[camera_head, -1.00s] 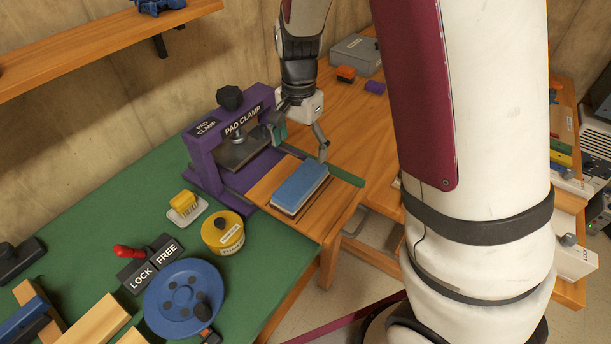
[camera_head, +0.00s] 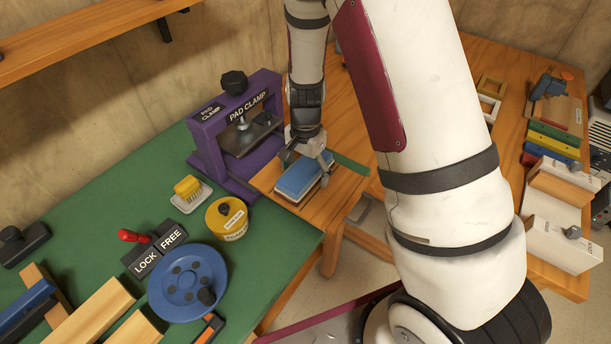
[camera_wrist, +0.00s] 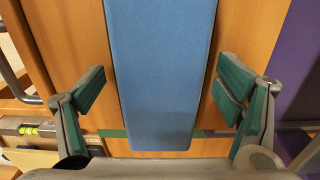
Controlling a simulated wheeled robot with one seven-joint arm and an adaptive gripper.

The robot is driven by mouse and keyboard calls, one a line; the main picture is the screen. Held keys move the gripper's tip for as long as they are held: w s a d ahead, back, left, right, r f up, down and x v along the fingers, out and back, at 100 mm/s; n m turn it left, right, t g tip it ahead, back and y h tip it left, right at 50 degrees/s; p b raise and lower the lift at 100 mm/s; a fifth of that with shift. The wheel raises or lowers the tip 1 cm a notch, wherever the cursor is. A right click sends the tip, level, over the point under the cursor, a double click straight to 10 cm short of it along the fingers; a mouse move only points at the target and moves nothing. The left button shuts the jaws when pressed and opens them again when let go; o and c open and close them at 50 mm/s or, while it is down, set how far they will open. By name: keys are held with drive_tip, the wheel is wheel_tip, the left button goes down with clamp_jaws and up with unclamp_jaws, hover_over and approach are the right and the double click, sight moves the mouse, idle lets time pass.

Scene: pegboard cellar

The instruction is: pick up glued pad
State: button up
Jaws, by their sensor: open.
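The glued pad (camera_head: 299,177) is a blue-topped block with a layered edge. It lies on a wooden board (camera_head: 330,208) beside the purple pad clamp. My gripper (camera_head: 307,163) is right over the pad's far end, with its fingers apart. In the wrist view the blue pad (camera_wrist: 160,75) runs down between the two green-lined fingers of my gripper (camera_wrist: 160,98). A gap shows on each side, so neither finger visibly touches it. The height of the fingertips against the pad is hard to tell.
The purple pad clamp (camera_head: 204,139) stands close left of the board. Behind my arm is another wooden table with holders.

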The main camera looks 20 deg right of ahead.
drive_tip(key=shift+c, duration=0.6)
drive_tip(key=c, duration=1.2)
